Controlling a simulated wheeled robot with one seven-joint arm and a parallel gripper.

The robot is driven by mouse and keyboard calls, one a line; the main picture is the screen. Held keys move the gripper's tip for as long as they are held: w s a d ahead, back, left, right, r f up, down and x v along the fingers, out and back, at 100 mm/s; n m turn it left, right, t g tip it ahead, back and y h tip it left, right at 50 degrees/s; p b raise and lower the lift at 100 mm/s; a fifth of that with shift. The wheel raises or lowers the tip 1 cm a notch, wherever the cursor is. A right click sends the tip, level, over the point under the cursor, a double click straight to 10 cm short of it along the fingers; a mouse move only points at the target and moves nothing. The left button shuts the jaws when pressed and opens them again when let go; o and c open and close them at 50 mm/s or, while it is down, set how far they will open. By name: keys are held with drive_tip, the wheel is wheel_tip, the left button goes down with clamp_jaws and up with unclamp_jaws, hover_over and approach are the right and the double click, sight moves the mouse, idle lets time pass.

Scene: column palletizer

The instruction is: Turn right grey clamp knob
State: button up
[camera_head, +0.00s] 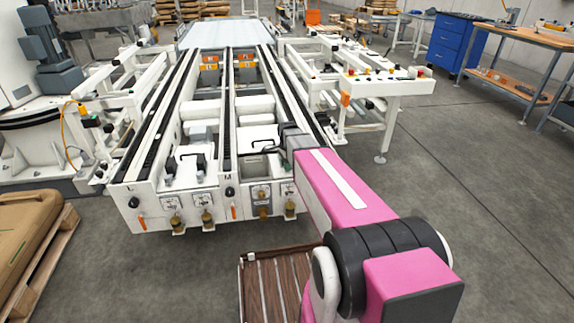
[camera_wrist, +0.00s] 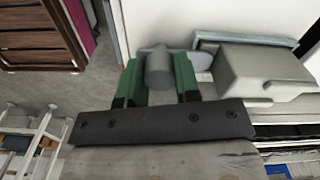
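In the wrist view, a grey cylindrical knob (camera_wrist: 158,68) stands between the green fingers of my gripper (camera_wrist: 160,82). The fingers lie along both sides of the knob with no clear gap, so the gripper looks shut on it. A larger grey block (camera_wrist: 262,72) sits just right of the knob on a white surface. In the head view, my pink arm reaches over the right side of the white conveyor frame (camera_head: 188,208). It hides the knob and the fingers there.
A white control console (camera_head: 385,86) stands to the right. A brown load (camera_head: 30,235) on a pallet is at left.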

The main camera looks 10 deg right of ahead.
drive_tip(key=shift+n, duration=0.4)
drive_tip(key=n, duration=0.3)
drive_tip(key=shift+n, duration=0.4)
drive_tip(key=n, duration=0.4)
drive_tip(key=shift+n, duration=0.3)
drive_tip(key=n, duration=0.8)
drive_tip(key=shift+n, duration=0.3)
drive_tip(key=o, duration=0.9)
